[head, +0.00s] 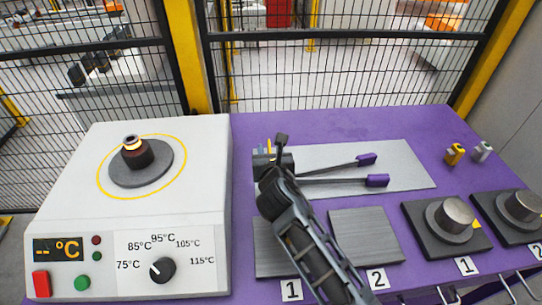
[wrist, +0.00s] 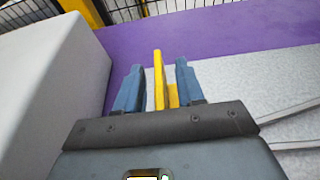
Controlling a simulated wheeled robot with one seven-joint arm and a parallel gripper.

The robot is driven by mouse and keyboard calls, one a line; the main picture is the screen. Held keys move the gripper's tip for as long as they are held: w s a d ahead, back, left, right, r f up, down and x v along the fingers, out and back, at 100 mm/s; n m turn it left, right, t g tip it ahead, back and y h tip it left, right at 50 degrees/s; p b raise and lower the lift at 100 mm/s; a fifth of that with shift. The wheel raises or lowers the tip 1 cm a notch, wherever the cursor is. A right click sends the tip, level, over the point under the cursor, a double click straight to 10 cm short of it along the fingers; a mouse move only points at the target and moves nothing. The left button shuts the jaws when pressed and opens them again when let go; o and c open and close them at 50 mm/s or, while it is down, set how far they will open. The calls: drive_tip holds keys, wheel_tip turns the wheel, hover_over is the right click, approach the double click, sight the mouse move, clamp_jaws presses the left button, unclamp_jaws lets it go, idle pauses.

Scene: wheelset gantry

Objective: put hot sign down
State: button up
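The yellow hot sign (wrist: 158,80) is seen nearly edge-on in the wrist view, as a thin upright plate with a lower block at its right. It is between the two blue fingers of my gripper (wrist: 158,88). The fingers are spread, with a narrow gap showing on the left of the sign; the right side is tighter. In the head view my gripper (head: 268,155) is at the left end of the grey metal plate (head: 405,165), and only a small bit of yellow shows there. The sign's base is hidden, so I cannot tell whether it touches the surface.
A white heater (head: 70,190) with a dark ring part stands close on the left. Two purple-handled tools (head: 340,181) lie on the plate. Yellow (head: 455,154) and pale (head: 482,151) small pieces stand at the right. Purple tabletop (head: 320,125) is clear behind the plate.

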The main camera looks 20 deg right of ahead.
drive_tip(key=shift+s+a+r, duration=0.1)
drive_tip(key=shift+s+r, duration=0.05)
drive_tip(key=shift+s, duration=0.2)
drive_tip(key=v, duration=1.1)
